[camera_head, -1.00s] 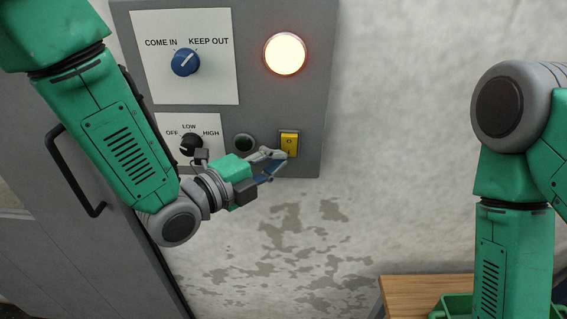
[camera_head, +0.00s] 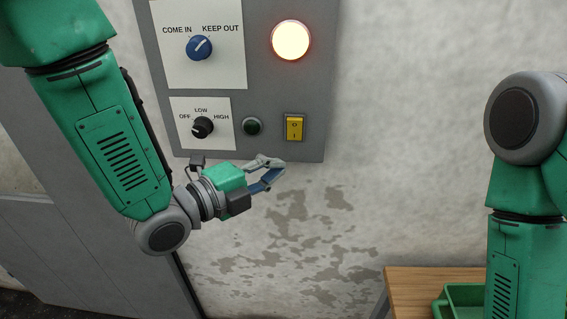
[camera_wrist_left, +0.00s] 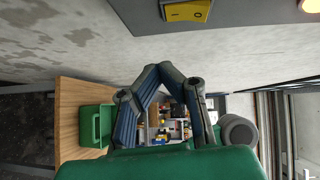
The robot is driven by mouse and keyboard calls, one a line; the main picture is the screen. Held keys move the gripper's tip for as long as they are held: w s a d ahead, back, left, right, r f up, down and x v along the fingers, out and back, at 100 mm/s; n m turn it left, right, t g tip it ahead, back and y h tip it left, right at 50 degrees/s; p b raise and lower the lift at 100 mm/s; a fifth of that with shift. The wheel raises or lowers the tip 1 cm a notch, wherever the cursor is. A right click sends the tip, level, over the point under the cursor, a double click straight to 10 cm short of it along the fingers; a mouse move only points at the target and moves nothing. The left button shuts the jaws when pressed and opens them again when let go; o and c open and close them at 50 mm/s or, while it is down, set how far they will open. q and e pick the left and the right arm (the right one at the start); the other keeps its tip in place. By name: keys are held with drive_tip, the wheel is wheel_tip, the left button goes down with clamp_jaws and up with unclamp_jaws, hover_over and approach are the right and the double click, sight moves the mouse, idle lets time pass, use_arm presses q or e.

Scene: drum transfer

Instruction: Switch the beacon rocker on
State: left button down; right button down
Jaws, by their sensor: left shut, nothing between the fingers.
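The beacon rocker (camera_head: 294,128) is a yellow switch marked O and I, low on the right of the grey wall panel (camera_head: 270,90). It also shows at the top of the left wrist view (camera_wrist_left: 188,11). The round beacon lamp (camera_head: 291,40) above it glows bright. My left gripper (camera_head: 280,172) is shut and empty, below and slightly left of the rocker, apart from it, under the panel's lower edge. Its fingers meet in the left wrist view (camera_wrist_left: 178,75). My right gripper is out of view; only part of my right arm shows at the right.
The panel also holds a blue COME IN/KEEP OUT knob (camera_head: 199,47), a black OFF/LOW/HIGH knob (camera_head: 202,127) and a dark round button (camera_head: 252,126). A wooden table (camera_head: 415,278) with a green bin (camera_head: 463,294) stands at the lower right. The wall between is bare.

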use_arm(q)
drive_tip(key=v, duration=0.6)
drive_tip(key=shift+a+f+b, duration=0.35)
drive_tip(key=shift+a+b, duration=0.05)
drive_tip(key=shift+b, duration=0.05)
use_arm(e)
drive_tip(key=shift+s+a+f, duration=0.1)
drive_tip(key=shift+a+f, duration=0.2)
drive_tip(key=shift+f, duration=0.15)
